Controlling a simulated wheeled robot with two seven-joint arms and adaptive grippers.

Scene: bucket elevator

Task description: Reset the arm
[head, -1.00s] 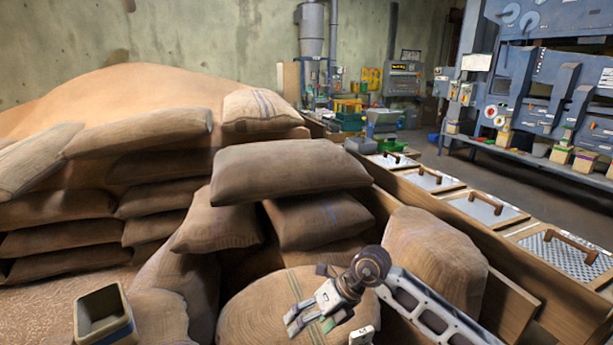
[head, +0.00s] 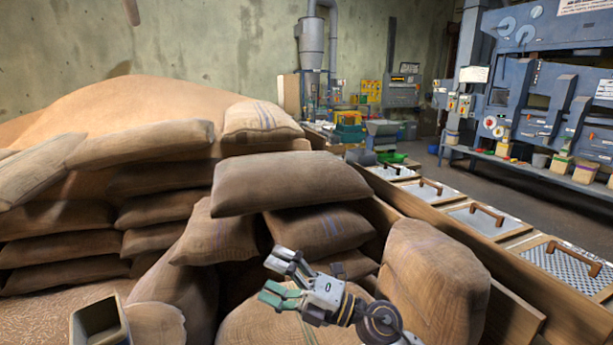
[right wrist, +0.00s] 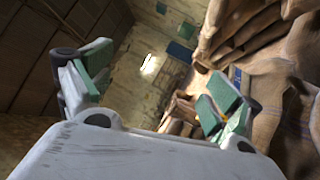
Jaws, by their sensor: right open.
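My right gripper (head: 283,278) is open and empty in the lower middle of the head view. Its fingers point up and to the left, in front of the stacked burlap sacks (head: 290,180). In the right wrist view its two green-padded fingers (right wrist: 155,95) stand wide apart with nothing between them. My right arm comes in from the bottom edge of the head view. My left gripper is not in view.
An open square bucket (head: 100,324) shows at the lower left. A single sack (head: 434,280) stands right of my right gripper. A row of wooden bins with handled lids (head: 487,217) runs along the right. Blue machinery (head: 540,95) stands behind an open floor strip.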

